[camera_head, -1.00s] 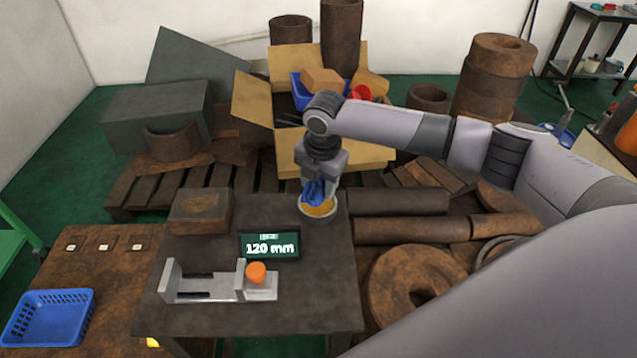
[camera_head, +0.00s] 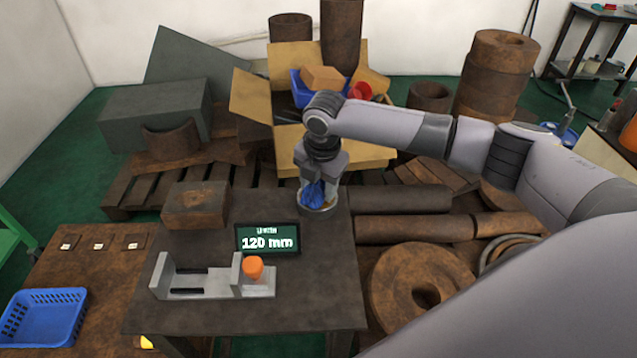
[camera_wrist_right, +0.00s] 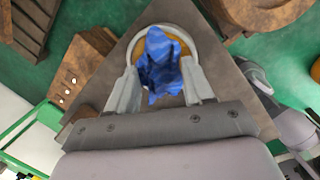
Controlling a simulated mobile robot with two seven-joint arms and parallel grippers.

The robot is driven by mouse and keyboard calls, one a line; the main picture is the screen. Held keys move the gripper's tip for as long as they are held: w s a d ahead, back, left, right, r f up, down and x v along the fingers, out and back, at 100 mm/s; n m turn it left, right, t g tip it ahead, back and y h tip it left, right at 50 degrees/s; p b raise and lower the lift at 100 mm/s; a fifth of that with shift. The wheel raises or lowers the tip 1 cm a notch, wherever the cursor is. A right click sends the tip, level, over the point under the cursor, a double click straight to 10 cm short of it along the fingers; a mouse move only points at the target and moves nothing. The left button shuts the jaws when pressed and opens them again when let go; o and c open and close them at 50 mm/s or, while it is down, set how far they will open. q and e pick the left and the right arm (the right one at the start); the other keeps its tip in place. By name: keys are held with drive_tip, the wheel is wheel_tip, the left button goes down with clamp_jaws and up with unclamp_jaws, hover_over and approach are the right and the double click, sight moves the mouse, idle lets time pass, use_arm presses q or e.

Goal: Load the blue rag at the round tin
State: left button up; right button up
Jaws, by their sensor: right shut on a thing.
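My right gripper (camera_head: 313,192) points down over the far right part of the dark table and is shut on the crumpled blue rag (camera_head: 312,196). The rag also shows between the fingers in the right wrist view (camera_wrist_right: 160,65). The round tin (camera_head: 329,208) stands right below, with a pale rim and an orange-yellow inside that shows in the right wrist view (camera_wrist_right: 185,47). The rag hangs at the tin's mouth and covers most of it. Whether the rag touches the inside is hidden. My left gripper is not in view.
On the dark table (camera_head: 300,310) are a display reading 120 mm (camera_head: 267,239), a grey vise-like fixture (camera_head: 210,280) with an orange knob (camera_head: 253,267), and a brown block (camera_head: 196,204). A blue basket (camera_head: 43,317) sits at the left. Rusty pipes (camera_head: 400,200) lie right of the table.

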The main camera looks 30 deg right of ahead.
sight(318, 184)
drive_tip(key=shift+f, duration=0.15)
drive_tip(key=shift+f, duration=0.35)
idle(0.8)
wheel_tip(318, 184, up, 2)
drive_tip(key=shift+r+p, duration=0.1)
drive_tip(key=shift+p, duration=1.05)
drive_tip(key=shift+r+p, duration=0.85)
drive_tip(key=shift+p, duration=0.25)
wheel_tip(318, 184, up, 3)
drive_tip(key=p, duration=0.4)
drive_tip(key=shift+r, duration=0.2)
drive_tip(key=shift+f, duration=0.1)
